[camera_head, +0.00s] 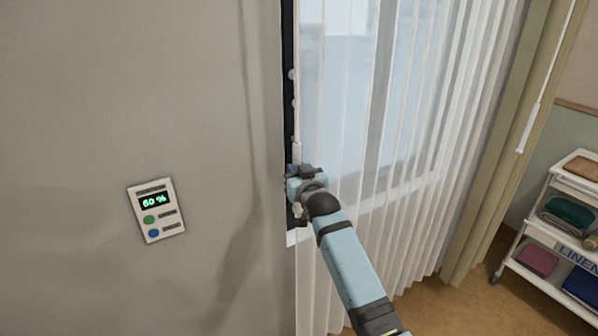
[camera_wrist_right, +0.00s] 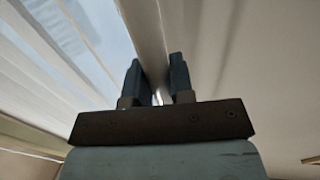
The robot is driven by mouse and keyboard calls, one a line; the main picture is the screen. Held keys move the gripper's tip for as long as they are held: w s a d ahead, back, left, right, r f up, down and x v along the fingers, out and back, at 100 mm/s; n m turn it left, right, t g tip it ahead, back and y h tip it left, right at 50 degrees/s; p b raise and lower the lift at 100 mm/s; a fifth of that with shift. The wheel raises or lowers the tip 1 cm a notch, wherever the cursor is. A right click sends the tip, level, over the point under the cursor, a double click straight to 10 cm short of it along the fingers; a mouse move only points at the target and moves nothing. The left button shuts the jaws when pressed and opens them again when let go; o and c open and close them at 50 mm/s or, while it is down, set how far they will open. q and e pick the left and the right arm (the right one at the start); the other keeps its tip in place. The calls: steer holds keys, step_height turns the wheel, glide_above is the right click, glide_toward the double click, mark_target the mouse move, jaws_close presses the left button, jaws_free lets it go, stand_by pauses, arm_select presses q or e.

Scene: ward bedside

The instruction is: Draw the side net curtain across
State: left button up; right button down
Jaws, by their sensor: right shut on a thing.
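The net curtain (camera_head: 345,250) hangs in sheer white pleats over a window at the centre and right of the head view. It reaches left almost to the edge of a grey wall. A thin white draw rod (camera_head: 297,120) hangs along its left edge. My right gripper (camera_head: 301,171) is at this left edge, shut on the rod. In the right wrist view, the two dark fingers (camera_wrist_right: 155,82) stand on either side of the pale rod (camera_wrist_right: 147,30), with the net curtain (camera_wrist_right: 35,60) to the left. My left gripper is out of view.
A grey wall (camera_head: 110,90) with a panel reading 60 % (camera_head: 155,211) fills the left. A dark vertical strip (camera_head: 289,110) runs beside the rod. At right are a beige curtain (camera_head: 500,190), another white rod (camera_head: 535,110) and a linen trolley (camera_head: 545,225).

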steer(key=c, duration=1)
jaws_free()
steer(key=b+v, duration=0.2)
steer(key=v, duration=1.1)
steer(key=shift+s+d, duration=0.15)
steer(key=shift+s, duration=0.2)
